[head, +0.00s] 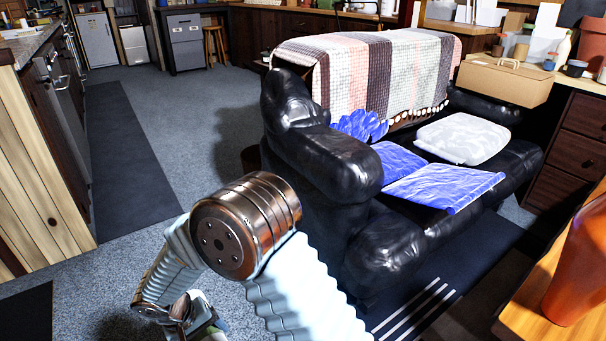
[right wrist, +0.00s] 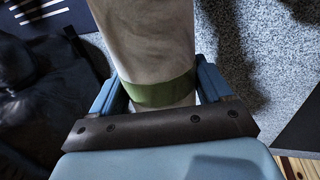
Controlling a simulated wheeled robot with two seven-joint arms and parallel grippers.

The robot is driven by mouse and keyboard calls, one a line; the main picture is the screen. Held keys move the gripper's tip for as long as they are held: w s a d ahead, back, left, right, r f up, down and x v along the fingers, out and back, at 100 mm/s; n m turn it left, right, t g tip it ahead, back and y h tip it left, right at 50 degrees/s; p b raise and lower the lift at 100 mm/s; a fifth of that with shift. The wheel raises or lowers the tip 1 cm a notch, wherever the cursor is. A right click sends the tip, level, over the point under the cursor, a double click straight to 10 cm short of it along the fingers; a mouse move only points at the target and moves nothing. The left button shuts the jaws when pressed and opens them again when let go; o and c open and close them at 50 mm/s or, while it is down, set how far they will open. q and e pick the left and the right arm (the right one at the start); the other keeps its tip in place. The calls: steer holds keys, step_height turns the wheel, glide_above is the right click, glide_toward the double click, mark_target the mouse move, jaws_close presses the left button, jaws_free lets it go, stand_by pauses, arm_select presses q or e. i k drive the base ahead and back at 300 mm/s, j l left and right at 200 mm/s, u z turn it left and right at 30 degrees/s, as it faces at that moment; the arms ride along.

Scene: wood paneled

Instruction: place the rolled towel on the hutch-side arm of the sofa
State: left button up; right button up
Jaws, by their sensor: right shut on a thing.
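The rolled towel (right wrist: 155,45) is pale beige with a green band around it. My right gripper (right wrist: 162,92) is shut on it at the band, and the roll's far end runs out of the right wrist view. In the head view my right gripper (head: 190,312) is low at the bottom, left of the sofa and apart from it; the towel is hardly visible there. The black leather sofa (head: 390,235) has a bare near-left arm (head: 335,165) and a far-right arm (head: 485,105) beside the desk. I cannot tell which furniture is the hutch. My left gripper is not in view.
A patterned blanket (head: 375,65) covers the sofa back. Blue cloths (head: 445,185) and a pale cushion (head: 465,140) lie on the seat. A cardboard box (head: 505,80) is by the far arm. An orange object (head: 580,265) stands at right. Carpet at left is clear.

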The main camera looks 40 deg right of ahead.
mark_target(338, 143)
steer(key=i+z, duration=0.1)
steer(key=i, duration=0.4)
steer(key=i+j+z, duration=0.1)
steer(key=i, duration=0.35)
